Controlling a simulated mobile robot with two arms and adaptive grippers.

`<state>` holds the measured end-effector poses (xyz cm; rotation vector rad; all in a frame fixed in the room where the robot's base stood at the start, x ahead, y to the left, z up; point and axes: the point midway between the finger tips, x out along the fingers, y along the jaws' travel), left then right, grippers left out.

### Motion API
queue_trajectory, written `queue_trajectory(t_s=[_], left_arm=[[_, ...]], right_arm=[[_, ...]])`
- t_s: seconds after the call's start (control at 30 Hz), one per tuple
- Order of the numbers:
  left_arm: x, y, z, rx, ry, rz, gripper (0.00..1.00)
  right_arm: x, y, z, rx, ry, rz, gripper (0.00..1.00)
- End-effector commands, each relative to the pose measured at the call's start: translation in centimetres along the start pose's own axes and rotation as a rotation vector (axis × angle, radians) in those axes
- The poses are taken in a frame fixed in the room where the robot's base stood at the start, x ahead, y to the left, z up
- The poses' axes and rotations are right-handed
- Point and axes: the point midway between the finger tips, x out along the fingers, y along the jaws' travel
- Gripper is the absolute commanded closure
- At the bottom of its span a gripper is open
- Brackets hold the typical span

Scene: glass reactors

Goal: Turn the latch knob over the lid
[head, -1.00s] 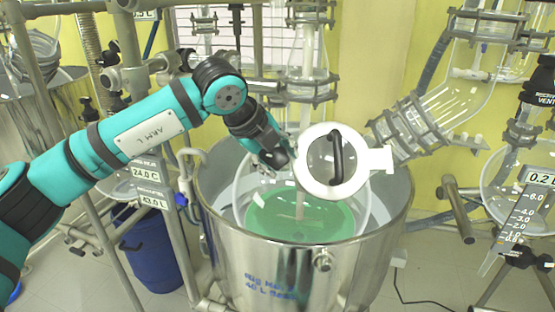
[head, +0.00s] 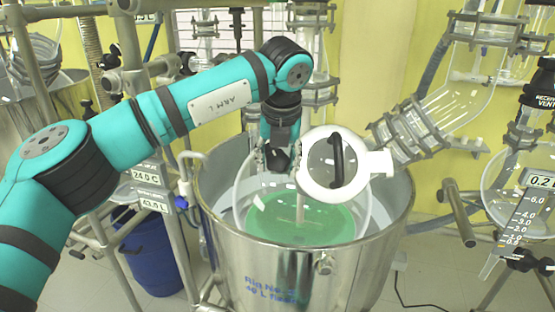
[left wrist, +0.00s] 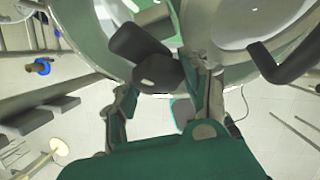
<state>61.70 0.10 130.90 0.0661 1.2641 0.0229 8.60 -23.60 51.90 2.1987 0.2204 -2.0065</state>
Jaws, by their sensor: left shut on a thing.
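My left gripper (head: 277,148) points down at the left side of the lid, its arm coming in from the left. It is shut on the dark latch knob (head: 278,159), which shows larger in the left wrist view (left wrist: 148,50) between the two fingers. The round lid (head: 318,186) has a white rim, a clear middle and a black bar handle (head: 336,160). The lid's rim and the handle (left wrist: 285,65) also show at the right of the left wrist view. The fingers partly hide the knob, and its seat is hard to make out. My right gripper is not in view.
A steel vessel (head: 290,275) surrounds the glass reactor with green liquid (head: 300,222) under the lid. A ribbed glass joint (head: 410,132) stands close to the right of the lid. Steel posts and display boxes (head: 146,178) stand at the left.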

Motion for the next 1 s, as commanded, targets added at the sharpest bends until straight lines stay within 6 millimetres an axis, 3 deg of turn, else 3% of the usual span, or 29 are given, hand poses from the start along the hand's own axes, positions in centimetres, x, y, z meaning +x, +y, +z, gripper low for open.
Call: queue_trajectory(t_s=[0.53,1.0], left_arm=[[0.0,-0.1,0.0,0.441,-0.003,0.279,0.86],[0.1,0.0,0.0,0.816,-0.005,0.518,0.86]], right_arm=[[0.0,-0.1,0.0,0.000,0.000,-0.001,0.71],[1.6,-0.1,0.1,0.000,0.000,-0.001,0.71]])
